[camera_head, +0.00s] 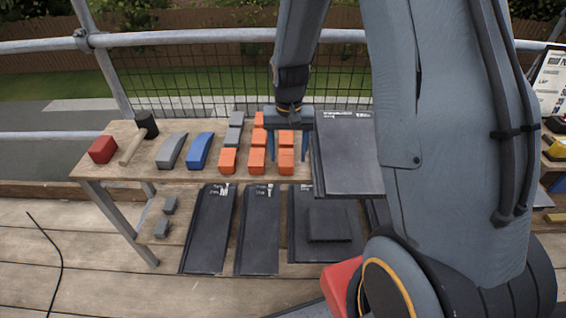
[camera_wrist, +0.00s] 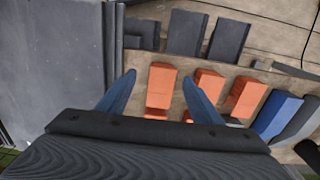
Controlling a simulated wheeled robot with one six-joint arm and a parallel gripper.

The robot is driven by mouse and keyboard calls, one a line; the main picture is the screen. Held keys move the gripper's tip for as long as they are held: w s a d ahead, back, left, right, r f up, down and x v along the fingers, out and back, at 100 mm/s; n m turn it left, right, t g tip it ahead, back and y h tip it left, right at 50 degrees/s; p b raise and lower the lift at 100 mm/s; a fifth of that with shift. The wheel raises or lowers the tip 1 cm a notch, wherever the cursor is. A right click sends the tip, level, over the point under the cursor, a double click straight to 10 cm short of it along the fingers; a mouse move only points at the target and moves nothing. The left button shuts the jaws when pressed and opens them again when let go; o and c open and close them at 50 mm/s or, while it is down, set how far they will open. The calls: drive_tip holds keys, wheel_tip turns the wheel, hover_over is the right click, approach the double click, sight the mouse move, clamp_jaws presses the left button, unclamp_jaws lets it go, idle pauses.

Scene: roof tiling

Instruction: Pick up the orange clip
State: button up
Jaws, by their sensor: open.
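Several orange clips stand in a cluster on the wooden bench; the right-hand column has a front clip (camera_head: 286,161) and one behind it (camera_head: 286,138). My gripper (camera_head: 291,124) is open and empty, over the back of the bench at this column. In the wrist view, my gripper (camera_wrist: 160,98) has its two blue fingers spread, with orange clips (camera_wrist: 158,96) showing in the gap between them. More orange clips (camera_wrist: 209,85) show right of the fingers. The gripper's dark body hides the nearest part of the column. I cannot tell the fingertips' height above the clips.
Grey clips (camera_head: 236,119) stand at the cluster's back left. A blue wedge (camera_head: 201,150), a grey wedge (camera_head: 171,151), a mallet (camera_head: 136,144) and a red block (camera_head: 103,149) lie to the left. A dark tile stack (camera_head: 348,160) is close on the right. Tiles (camera_head: 209,230) lie below.

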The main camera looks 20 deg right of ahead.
sight(286, 164)
drive_tip(key=shift+w+a+f+p, duration=0.15)
drive_tip(key=shift+f+p, duration=0.2)
drive_tip(key=shift+f, duration=0.95)
drive_tip(key=shift+a+f+p, duration=0.1)
drive_tip(key=shift+f+p, duration=0.25)
drive_tip(key=shift+f, duration=0.9)
drive_tip(key=c, duration=1.4)
wheel_tip(286, 164, up, 10)
drive_tip(key=shift+r+b, duration=0.1)
drive_tip(key=shift+b, duration=0.75)
